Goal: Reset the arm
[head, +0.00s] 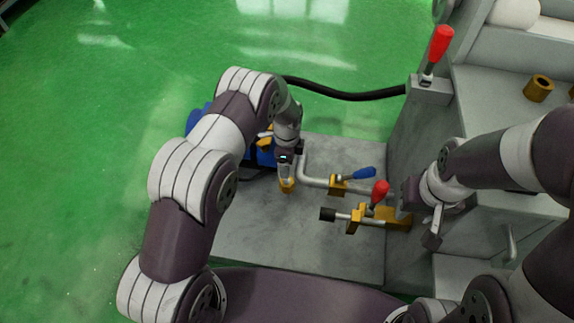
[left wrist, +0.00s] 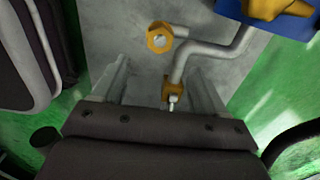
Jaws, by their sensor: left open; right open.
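My left arm reaches in from the left in the head view. My left gripper (head: 287,170) points down above the grey base plate (head: 250,240), close to a brass fitting (head: 287,187) on a bent grey pipe. In the left wrist view its two fingers stand wide apart, with a brass fitting (left wrist: 172,88) between them in the picture; no contact shows. My right gripper (head: 420,215) is open and seems empty beside the machine's side, right of the red-handled valve (head: 380,191). Its fingertips are partly hard to make out.
A blue-handled valve (head: 358,174) sits on the pipe. A red-topped lever (head: 439,45) and a brass bushing (head: 538,88) are on the grey machine at right. A black hose (head: 345,95) runs behind. A blue part (head: 262,155) is partly hidden by my left arm. Green floor is clear at left.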

